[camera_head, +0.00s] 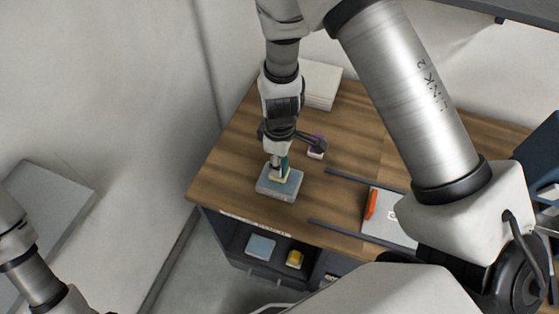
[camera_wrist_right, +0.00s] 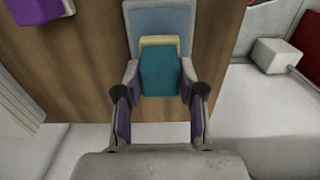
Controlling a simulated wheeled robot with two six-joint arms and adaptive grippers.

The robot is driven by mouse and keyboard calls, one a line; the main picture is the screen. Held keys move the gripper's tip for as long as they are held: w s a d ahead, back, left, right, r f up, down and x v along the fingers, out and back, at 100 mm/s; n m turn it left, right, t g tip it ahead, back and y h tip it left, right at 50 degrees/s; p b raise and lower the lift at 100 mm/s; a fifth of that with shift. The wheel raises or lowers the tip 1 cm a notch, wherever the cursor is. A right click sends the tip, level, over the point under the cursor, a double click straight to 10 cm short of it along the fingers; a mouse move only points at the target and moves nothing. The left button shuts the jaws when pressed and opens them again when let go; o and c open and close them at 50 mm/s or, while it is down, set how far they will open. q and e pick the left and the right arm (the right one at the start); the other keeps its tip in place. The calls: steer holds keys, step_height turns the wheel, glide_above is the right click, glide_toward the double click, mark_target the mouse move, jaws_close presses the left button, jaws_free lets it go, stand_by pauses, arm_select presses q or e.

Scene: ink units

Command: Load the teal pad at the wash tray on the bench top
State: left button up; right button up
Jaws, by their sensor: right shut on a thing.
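The teal pad (camera_wrist_right: 160,73) has a pale cream layer along one side and sits between the fingers of my right gripper (camera_wrist_right: 160,92). In the head view the right gripper (camera_head: 278,168) points down over the wash tray (camera_head: 291,190), a shallow blue-grey tray near the bench's front left edge. It is shut on the teal pad (camera_head: 285,163), mostly hidden by the fingers there. The tray also shows behind the pad in the wrist view (camera_wrist_right: 160,18). The pad is at or just over the tray; I cannot tell whether they touch. My left gripper is out of view.
A purple-topped block (camera_head: 316,146) stands behind and right of the tray. White stacked sheets (camera_head: 320,84) lie at the back. Dark rails and an orange item (camera_head: 371,204) are to the right. A shelf below holds a blue piece (camera_head: 260,247) and a yellow block (camera_head: 295,259).

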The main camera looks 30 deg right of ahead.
steer(key=shift+r+p, duration=1.65)
steer(key=shift+r, duration=1)
steer(key=shift+f, duration=0.1)
